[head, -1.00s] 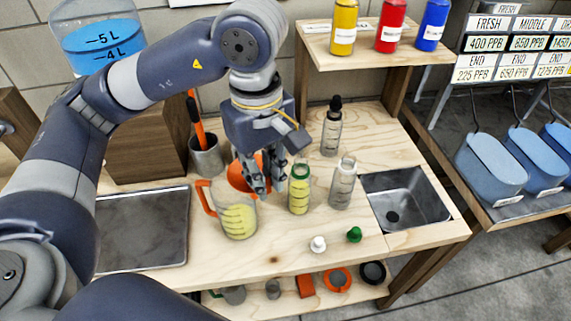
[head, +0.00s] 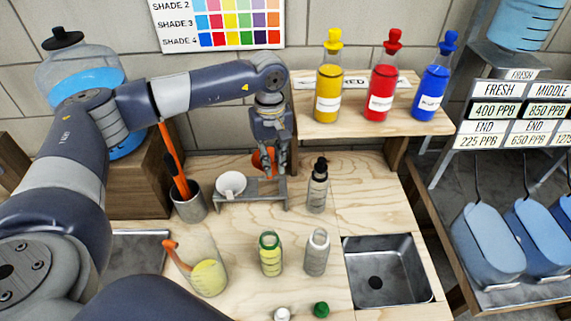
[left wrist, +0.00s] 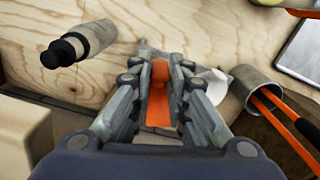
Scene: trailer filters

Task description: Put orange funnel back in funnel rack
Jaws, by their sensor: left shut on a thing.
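My left gripper (head: 271,170) is at the back of the bench, at the right part of the grey funnel rack (head: 258,187). It is shut on the orange funnel (head: 261,160), which is partly hidden behind the fingers. In the left wrist view the orange funnel (left wrist: 159,98) shows between the two fingers (left wrist: 158,68). A white funnel (head: 231,183) sits in the left part of the rack; it also shows in the left wrist view (left wrist: 214,84). I cannot tell whether the orange funnel touches the rack. My right gripper is not in view.
A dark-capped bottle (head: 318,186) stands just right of the rack. A grey cup (head: 190,205) with orange-handled tools stands left. A pitcher (head: 208,272), a green-rimmed bottle (head: 270,255) and a clear bottle (head: 316,253) stand in front. A shelf (head: 368,122) is at the back right.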

